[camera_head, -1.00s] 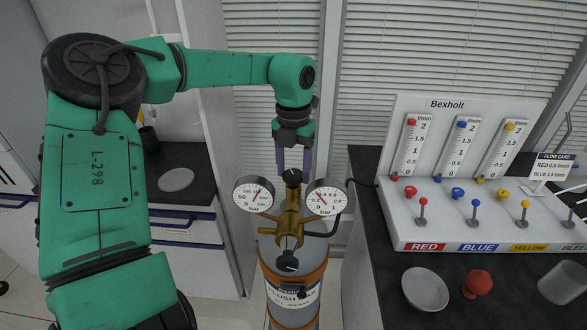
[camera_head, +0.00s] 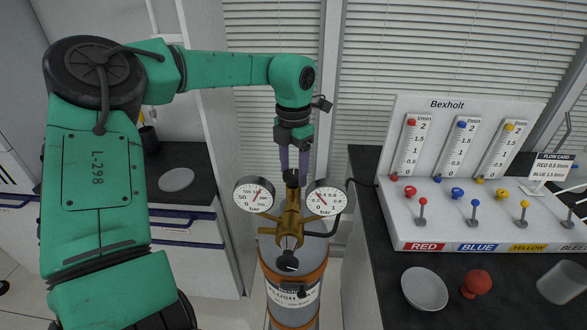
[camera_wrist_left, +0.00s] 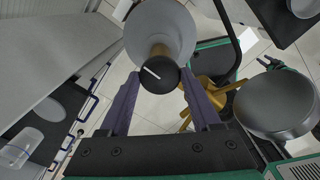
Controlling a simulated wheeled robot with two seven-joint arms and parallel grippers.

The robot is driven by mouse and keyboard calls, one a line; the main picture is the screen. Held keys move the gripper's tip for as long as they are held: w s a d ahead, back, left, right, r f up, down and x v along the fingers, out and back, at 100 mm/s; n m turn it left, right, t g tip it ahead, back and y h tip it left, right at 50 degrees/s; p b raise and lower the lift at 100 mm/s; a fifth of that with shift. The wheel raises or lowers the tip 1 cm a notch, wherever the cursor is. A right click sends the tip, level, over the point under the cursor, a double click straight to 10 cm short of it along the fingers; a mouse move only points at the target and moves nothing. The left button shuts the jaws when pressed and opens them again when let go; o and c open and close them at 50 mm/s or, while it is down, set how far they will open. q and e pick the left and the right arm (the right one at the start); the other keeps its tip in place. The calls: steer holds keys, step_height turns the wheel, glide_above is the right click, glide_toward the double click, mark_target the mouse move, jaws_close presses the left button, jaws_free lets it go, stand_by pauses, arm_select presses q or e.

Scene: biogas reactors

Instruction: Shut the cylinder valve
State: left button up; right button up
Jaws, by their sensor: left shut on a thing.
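The gas cylinder (camera_head: 294,268) stands upright between the counters, with a brass regulator (camera_head: 291,222) on top. Its black top valve knob (camera_head: 291,179) is between the purple fingers of my left gripper (camera_head: 293,172), which reaches down from above and is shut on it. In the left wrist view the round black knob (camera_wrist_left: 158,74) carries a white line and lies between the fingertips. Two round gauges, left (camera_head: 254,195) and right (camera_head: 326,198), flank the regulator. My right gripper is out of view.
The Bexholt flow panel (camera_head: 440,215) stands on the dark right counter, with several coloured knobs and levers. In front are a white dish (camera_head: 425,288), a red knob-like object (camera_head: 477,283) and a cup (camera_head: 563,283). A left counter (camera_head: 190,157) holds a plate (camera_head: 176,180).

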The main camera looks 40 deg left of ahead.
mark_target(294, 175)
arm_select(q)
steer(key=shift+w+r, duration=0.15)
steer(key=o, duration=1.4)
steer(key=shift+c, duration=0.2)
step_height(294, 175, up, 14)
steer(key=shift+r, duration=0.2)
